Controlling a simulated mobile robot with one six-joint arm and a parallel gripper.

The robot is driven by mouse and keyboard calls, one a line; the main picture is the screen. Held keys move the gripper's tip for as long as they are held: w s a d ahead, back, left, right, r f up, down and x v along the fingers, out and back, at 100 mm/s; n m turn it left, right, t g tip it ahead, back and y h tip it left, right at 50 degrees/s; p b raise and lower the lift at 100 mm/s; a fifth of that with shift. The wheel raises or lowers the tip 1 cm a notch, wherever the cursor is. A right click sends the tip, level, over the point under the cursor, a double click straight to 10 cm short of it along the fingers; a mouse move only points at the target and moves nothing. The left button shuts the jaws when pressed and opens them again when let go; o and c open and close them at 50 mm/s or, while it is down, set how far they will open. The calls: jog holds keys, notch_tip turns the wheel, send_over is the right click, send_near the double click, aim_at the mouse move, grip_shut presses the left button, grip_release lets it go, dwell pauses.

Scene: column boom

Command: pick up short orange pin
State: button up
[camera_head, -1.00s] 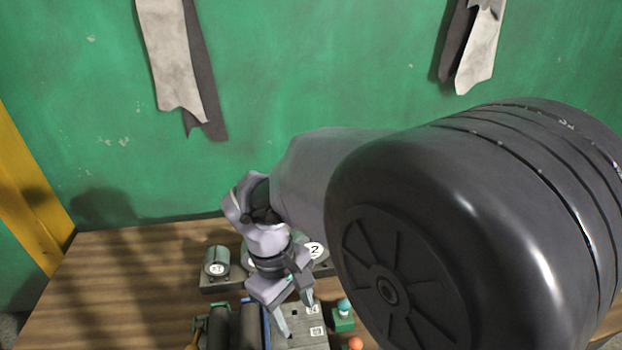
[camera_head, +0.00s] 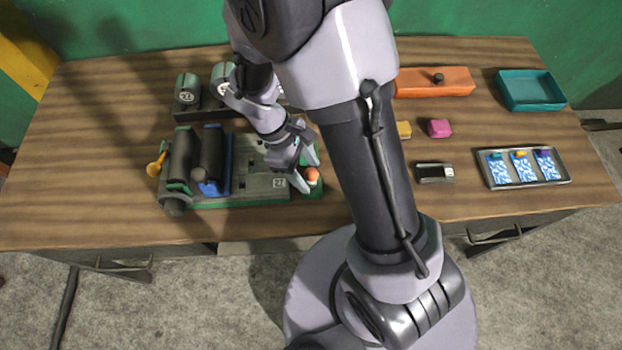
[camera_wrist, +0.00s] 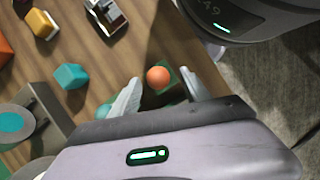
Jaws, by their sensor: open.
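The short orange pin (camera_head: 312,175) has a round orange head and stands on a small green base (camera_head: 313,191) at the right end of the green machine. In the wrist view the orange pin (camera_wrist: 158,77) shows between and just beyond my two fingertips. My gripper (camera_head: 310,172) is open, with its fingers at either side of the orange head, and it also shows in the wrist view (camera_wrist: 160,84). I cannot tell whether a finger touches the pin. A teal-headed pin (camera_wrist: 105,110) is partly hidden behind the left finger in the wrist view.
The green machine with dark rollers (camera_head: 212,160) lies left of my gripper. A dark rack with cylinders (camera_head: 187,98) stands behind it. To the right are a pink block (camera_head: 439,128), a black-and-silver box (camera_head: 434,173), a card tray (camera_head: 486,174) and a teal bin (camera_head: 503,98).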

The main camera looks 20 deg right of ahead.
jog(key=x, duration=0.3)
jog(key=shift+b, duration=0.3)
grip_shut()
jog(key=shift+w+r+p, duration=0.1)
jog(key=shift+r+p, duration=0.25)
jog(key=shift+r, duration=0.25)
notch_tip(320, 180, up, 3)
jog(key=shift+f+p, duration=0.1)
jog(key=shift+p, duration=0.7)
jog(key=s+a+p, duration=0.1)
jog(key=s+a, duration=0.2)
jog(key=a, duration=0.4)
jog(key=s+a+p, duration=0.1)
jog(key=s+a, duration=0.2)
jog(key=a, duration=0.5)
jog(key=shift+r, duration=0.5)
